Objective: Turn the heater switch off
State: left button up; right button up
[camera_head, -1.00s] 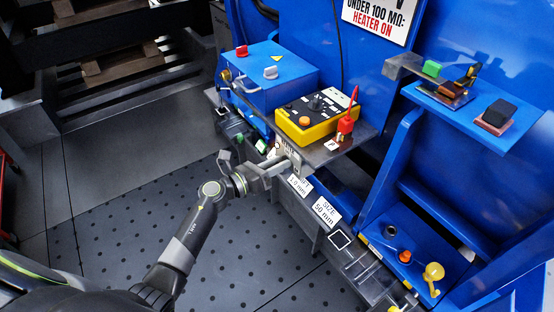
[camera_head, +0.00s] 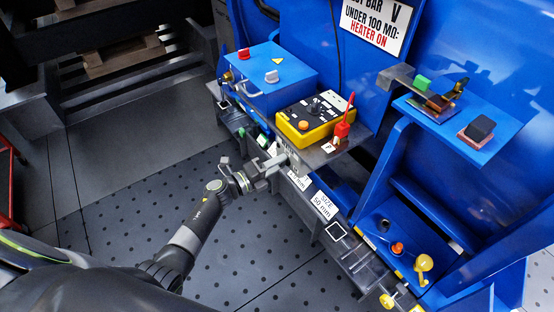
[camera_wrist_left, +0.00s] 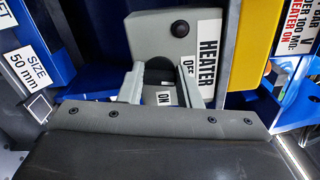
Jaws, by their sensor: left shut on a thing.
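The heater switch is on a grey plate (camera_wrist_left: 215,30) in the left wrist view, with HEATER, OFF and ON labels and a black round button or screw head. The same plate (camera_head: 293,161) shows small in the head view, below the yellow meter's shelf. My left gripper (camera_head: 280,161) is at the plate. In the left wrist view its two fingers (camera_wrist_left: 162,88) stand apart on either side of a dark rounded part, which looks like the switch handle, and are shut on it. The OFF label is partly beside the right finger. The switch position cannot be told. My right gripper is not in view.
A yellow meter (camera_head: 313,122) with a red probe stands on the shelf above the plate. A blue box (camera_head: 270,75) stands to its left. SIZE label (camera_head: 323,204) and trays run along the front edge. A blue shelf (camera_head: 460,125) holds small parts at right. The floor in front is clear.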

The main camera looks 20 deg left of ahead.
pick_arm(q)
jog(key=shift+n+p, duration=0.55)
jog(key=shift+n, duration=0.55)
jog(key=o, duration=1)
jog(key=shift+f, duration=0.1)
jog(key=b+v, duration=0.1)
jog(key=v, duration=1.6)
jog(key=shift+s+a, duration=0.15)
